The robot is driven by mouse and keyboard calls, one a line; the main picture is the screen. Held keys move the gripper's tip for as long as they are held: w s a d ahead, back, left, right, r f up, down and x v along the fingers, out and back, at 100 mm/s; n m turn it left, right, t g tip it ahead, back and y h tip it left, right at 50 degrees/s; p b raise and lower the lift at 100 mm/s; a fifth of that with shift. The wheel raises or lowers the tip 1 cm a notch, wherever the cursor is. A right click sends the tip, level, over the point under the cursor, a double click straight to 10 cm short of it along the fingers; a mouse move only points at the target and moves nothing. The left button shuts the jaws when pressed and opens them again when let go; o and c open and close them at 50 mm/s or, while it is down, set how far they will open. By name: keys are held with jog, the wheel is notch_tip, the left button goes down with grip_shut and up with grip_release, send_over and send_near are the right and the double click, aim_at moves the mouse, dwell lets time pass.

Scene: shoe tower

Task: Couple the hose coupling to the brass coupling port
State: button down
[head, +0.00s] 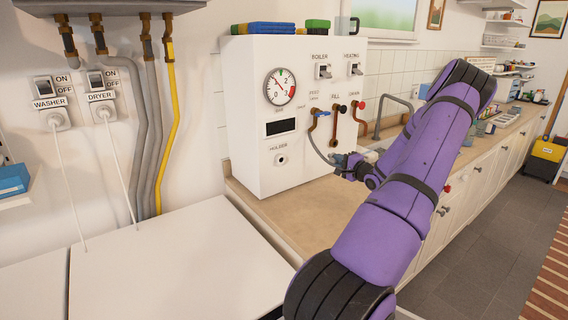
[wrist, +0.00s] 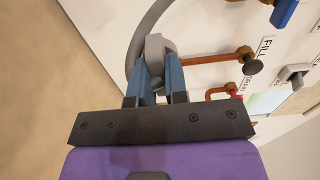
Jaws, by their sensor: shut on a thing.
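My gripper (wrist: 158,80) is shut on the grey hose coupling (wrist: 154,48), held between its two blue fingers. In the head view my gripper (head: 343,161) is small, just in front of the white boiler cabinet's lower right front. A grey hose (head: 313,142) curves from the blue-handled valve down to the coupling. The copper-coloured FILL pipe (wrist: 208,58) runs from its dark knob toward the coupling; in the head view the pipe (head: 334,128) hangs down just above my gripper. Its open end, the brass port, is hidden or too small to make out, so I cannot tell whether they touch.
The white boiler cabinet (head: 248,110) carries a gauge, a display and switches. A blue valve handle (head: 322,113) and a red-knobbed pipe (head: 356,118) flank the FILL pipe. The wooden counter (head: 290,212) below is clear; a tap (head: 398,102) stands farther right.

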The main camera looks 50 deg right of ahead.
jog(key=s+d, duration=0.3)
jog(key=d, duration=0.7)
jog(key=shift+s+d, duration=0.15)
jog(key=shift+d, duration=0.15)
jog(key=shift+x, duration=2.9)
jog(key=shift+x, duration=1.55)
jog(key=c, duration=1.1)
grip_release()
jog(key=shift+o, duration=0.2)
jog(key=shift+a, duration=0.1)
jog(key=v, duration=1)
jog(key=shift+s, duration=0.4)
